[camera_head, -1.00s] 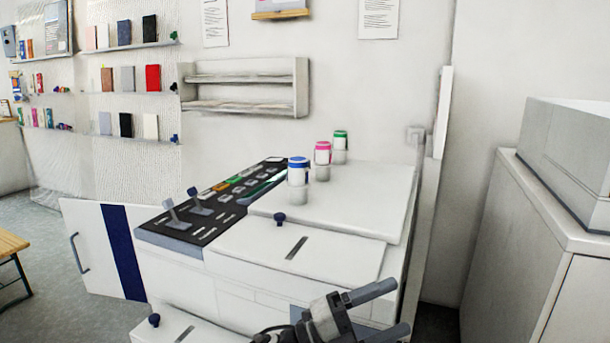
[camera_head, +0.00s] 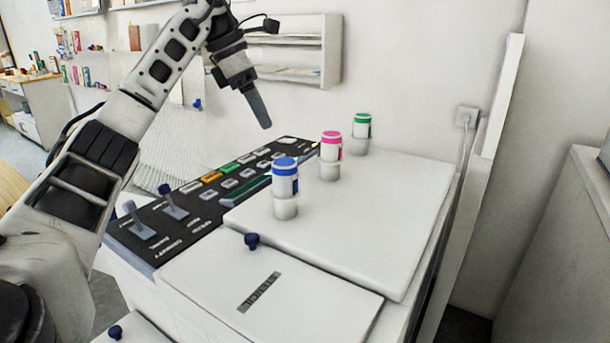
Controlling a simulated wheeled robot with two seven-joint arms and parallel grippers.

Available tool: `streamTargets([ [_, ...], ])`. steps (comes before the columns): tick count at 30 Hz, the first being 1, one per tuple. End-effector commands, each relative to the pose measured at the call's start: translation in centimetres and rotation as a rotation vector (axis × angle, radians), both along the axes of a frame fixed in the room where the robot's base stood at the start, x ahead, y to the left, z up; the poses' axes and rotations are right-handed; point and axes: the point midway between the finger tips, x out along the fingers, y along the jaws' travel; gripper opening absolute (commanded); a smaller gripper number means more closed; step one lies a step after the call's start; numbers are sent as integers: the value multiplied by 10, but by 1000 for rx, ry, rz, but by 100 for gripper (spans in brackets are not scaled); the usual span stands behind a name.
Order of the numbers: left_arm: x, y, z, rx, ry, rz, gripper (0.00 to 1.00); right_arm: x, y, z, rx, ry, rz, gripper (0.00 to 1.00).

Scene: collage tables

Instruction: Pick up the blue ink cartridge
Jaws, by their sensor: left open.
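The blue ink cartridge (camera_head: 285,185) is a white cylinder with a blue cap. It stands upright in a pale round holder on top of the white machine (camera_head: 370,215), nearest of three in a row. The pink-capped cartridge (camera_head: 330,150) and the green-capped cartridge (camera_head: 362,128) stand behind it to the right. My left gripper (camera_head: 262,112) is raised above and behind the blue cartridge, a little to its left, pointing down. It is open and empty; one finger shows clearly, the other is mostly hidden. My right gripper is not in view.
A dark control panel (camera_head: 205,195) with buttons and two grey levers lies left of the cartridges. A dark blue knob (camera_head: 251,240) sits on the front cover. A wall rack (camera_head: 305,60) is behind my left arm. The machine's top right of the cartridges is clear.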

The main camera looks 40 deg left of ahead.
Motion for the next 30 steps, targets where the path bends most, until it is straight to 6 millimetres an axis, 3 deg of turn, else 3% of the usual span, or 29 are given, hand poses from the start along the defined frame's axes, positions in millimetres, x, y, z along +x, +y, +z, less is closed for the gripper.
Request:
streamTargets([
  [5,4,-2,-26,8,11,4,72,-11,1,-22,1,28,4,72],
  [15,24,-19,-85,7,8,4,72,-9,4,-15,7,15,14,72],
  [23,29,-24,-102,7,7,5,72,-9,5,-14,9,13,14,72],
  [30,35,-34,-136,4,8,4,72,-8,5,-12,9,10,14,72],
])
